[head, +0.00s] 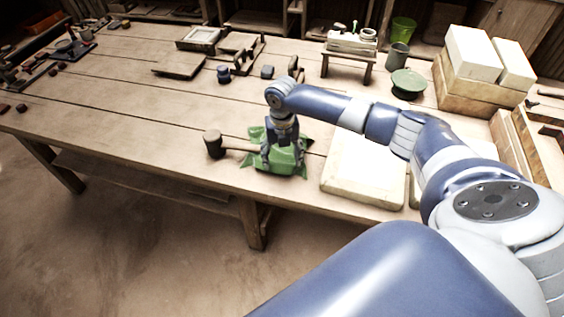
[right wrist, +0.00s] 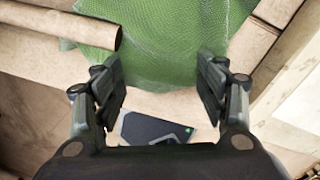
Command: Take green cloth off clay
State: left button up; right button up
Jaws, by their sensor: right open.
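The green cloth (head: 282,158) lies draped over a lump near the front edge of the wooden table. The clay is hidden under it. In the right wrist view the cloth (right wrist: 150,25) fills the top middle, with a woven texture. My right gripper (head: 279,140) is above the cloth, pointing down. In the right wrist view my right gripper (right wrist: 163,95) is open, with nothing between its fingers, and the cloth shows beyond the fingertips. My left gripper is not in view.
A wooden mallet (head: 213,143) lies left of the cloth, its handle close to it. A pale slab (head: 362,172) is to the right. A small stand (head: 348,62), a green bowl (head: 408,82) and stacked blocks (head: 473,55) are behind.

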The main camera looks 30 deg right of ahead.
jog(key=shift+f, duration=0.1)
jog(key=shift+s+a, duration=0.1)
jog(key=shift+s, duration=0.05)
jog(key=c, duration=1)
jog(key=shift+f, duration=0.1)
grip_shut()
jog(key=shift+s, duration=0.1)
notch_tip(320, 180, up, 21)
jog(key=p, duration=2)
jog(key=shift+w+r, duration=0.2)
